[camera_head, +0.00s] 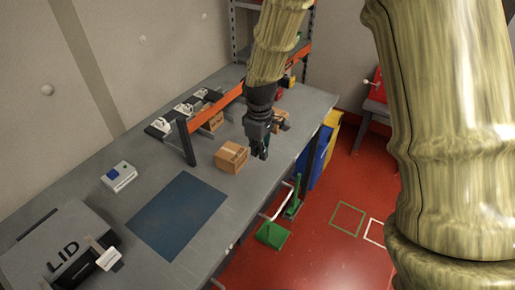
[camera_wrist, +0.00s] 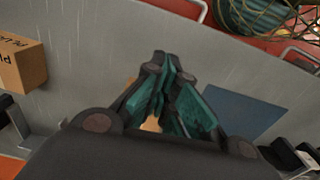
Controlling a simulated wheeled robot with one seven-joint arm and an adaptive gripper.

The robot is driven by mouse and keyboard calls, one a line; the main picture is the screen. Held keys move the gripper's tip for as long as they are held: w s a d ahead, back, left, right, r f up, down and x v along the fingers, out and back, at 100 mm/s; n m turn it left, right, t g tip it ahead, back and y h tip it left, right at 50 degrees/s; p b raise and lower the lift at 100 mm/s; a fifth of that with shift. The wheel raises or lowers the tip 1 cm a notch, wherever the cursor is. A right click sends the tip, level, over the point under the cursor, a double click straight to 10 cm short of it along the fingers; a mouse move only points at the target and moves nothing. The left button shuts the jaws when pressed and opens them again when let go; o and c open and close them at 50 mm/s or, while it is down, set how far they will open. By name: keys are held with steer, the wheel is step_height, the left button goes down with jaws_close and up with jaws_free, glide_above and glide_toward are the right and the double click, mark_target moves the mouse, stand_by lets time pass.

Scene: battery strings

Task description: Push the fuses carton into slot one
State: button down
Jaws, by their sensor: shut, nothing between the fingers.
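A brown carton (camera_head: 229,158) stands on the grey bench, just left of my gripper in the head view. Its label is too small to read, so I cannot confirm it is the fuses carton. My gripper (camera_head: 262,155) points down close beside it, shut and empty; I cannot tell if they touch. In the wrist view my gripper (camera_wrist: 165,62) mostly hides a tan patch (camera_wrist: 152,124) behind the fingers. An orange beam on dark posts (camera_head: 215,109) spans the slots; no slot number is readable. Another carton (camera_head: 211,121) sits by the beam.
A carton with letters like "PLU" (camera_wrist: 22,64) is left in the wrist view; a carton (camera_head: 282,119) shows behind my gripper. A blue mat (camera_head: 178,214) lies clear. A blue-button box (camera_head: 118,177) and a case marked LID (camera_head: 50,240) are left. The bench edge is near.

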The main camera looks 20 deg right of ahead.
mark_target(232, 157)
step_height(232, 157, down, 8)
steer(key=shift+r+p, duration=0.2)
steer(key=shift+p, duration=0.9)
steer(key=shift+w+a+f+p, duration=0.15)
steer(key=shift+w+p, duration=0.05)
steer(key=shift+p, duration=0.15)
steer(key=shift+w+a+f+p, duration=0.15)
steer(key=shift+w+a+p, duration=0.55)
steer(key=shift+w+a, duration=0.5)
steer(key=shift+w, duration=0.25)
